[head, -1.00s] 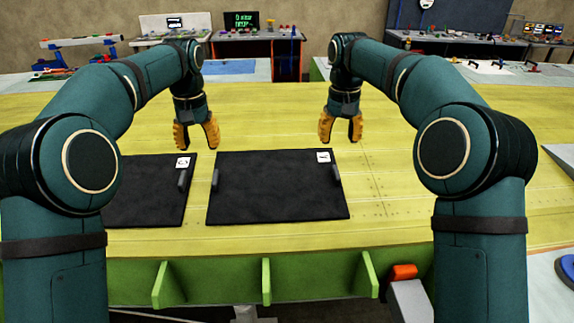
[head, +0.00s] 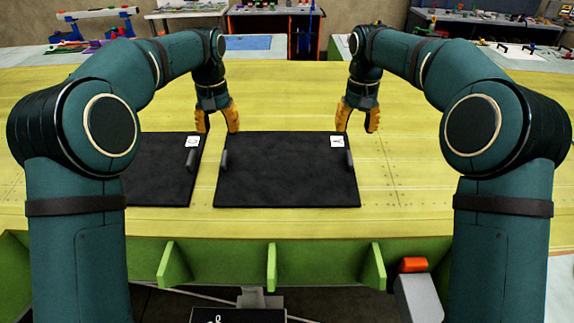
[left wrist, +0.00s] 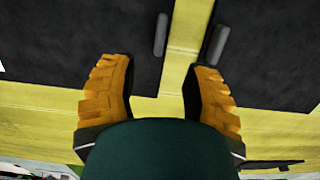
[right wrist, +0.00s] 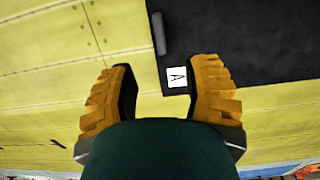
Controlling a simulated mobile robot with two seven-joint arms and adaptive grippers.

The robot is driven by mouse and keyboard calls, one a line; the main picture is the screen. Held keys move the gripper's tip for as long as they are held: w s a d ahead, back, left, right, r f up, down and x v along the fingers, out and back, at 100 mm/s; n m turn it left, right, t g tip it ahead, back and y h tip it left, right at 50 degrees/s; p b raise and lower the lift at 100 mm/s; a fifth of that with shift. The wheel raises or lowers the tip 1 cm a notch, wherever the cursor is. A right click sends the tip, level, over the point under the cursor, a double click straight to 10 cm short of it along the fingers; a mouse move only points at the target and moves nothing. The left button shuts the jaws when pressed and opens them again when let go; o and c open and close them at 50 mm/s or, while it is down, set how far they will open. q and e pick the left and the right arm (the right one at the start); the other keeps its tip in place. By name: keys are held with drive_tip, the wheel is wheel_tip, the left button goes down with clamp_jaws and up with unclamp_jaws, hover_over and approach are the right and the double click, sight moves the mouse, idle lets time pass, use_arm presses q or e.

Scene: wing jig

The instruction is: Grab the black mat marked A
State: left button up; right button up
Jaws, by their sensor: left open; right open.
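The black mat marked A (head: 285,175) lies flat on the yellow wing surface, with a white label (head: 336,142) at its far right corner and a dark handle on each side edge. The letter A reads clearly in the right wrist view (right wrist: 177,77). My left gripper (head: 218,125) is open above the mat's far left corner, near the left handle (left wrist: 218,45). My right gripper (head: 357,125) is open above the far right corner, near the right handle (right wrist: 158,33). Both grippers are empty.
Another black mat (head: 155,178) with a white label lies just to the left, a narrow yellow gap between them. Its handle (left wrist: 160,35) is also close to my left gripper. The yellow surface (head: 440,150) to the right is clear. Green ribs (head: 271,266) line the front edge.

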sight(224, 156)
use_arm(q)
wheel_tip(224, 156, down, 10)
use_arm(e)
wheel_tip(224, 156, down, 10)
use_arm(q)
clamp_jaws()
use_arm(e)
clamp_jaws()
